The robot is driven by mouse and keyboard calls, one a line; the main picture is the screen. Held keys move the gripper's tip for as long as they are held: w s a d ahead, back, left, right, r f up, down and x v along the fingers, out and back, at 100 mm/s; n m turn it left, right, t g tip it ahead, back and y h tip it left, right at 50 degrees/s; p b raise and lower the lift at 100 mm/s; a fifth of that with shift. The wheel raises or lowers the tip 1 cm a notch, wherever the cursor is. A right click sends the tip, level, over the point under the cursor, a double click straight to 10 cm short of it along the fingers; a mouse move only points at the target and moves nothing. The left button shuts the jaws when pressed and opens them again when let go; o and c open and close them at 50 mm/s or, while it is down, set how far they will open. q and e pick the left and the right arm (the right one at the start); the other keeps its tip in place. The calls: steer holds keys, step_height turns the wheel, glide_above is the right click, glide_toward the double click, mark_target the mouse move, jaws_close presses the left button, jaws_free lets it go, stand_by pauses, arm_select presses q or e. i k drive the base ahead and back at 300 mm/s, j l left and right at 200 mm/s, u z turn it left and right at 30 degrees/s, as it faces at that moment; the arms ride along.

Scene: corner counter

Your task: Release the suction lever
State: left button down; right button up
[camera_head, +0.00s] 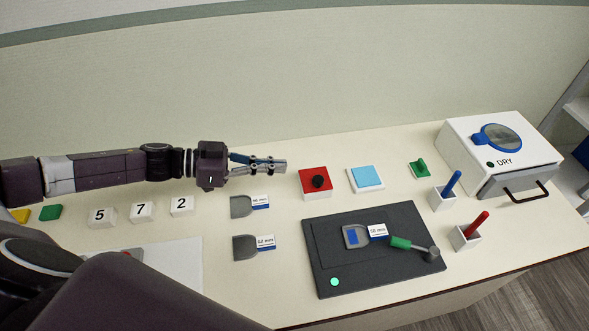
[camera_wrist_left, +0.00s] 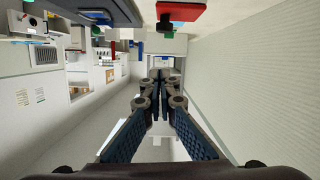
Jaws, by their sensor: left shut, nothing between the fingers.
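A lever with a green grip (camera_head: 401,243) and a grey metal arm is mounted at the right side of a dark board (camera_head: 331,273). Its grip reaches left to a small scraper-like plate (camera_head: 352,237) with a white label, which lies on the board. My left gripper (camera_head: 284,165) is shut and empty above the back of the counter, left of the red block and well away from the lever. Its closed fingers also show in the left wrist view (camera_wrist_left: 160,78). My right gripper is not in view.
A red block (camera_head: 308,184) with a black knob and a light blue pad (camera_head: 367,178) stand behind the board. Holders with a blue stick (camera_head: 452,184) and a red stick (camera_head: 475,224), and a white DRY box (camera_head: 470,140), stand to the right. Number tiles (camera_head: 142,211) lie left.

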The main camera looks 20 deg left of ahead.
mark_target(431, 254)
steer(key=k+l, duration=0.5)
steer(key=k, duration=0.15)
steer(key=k+l, duration=0.55)
steer(key=k, duration=0.15)
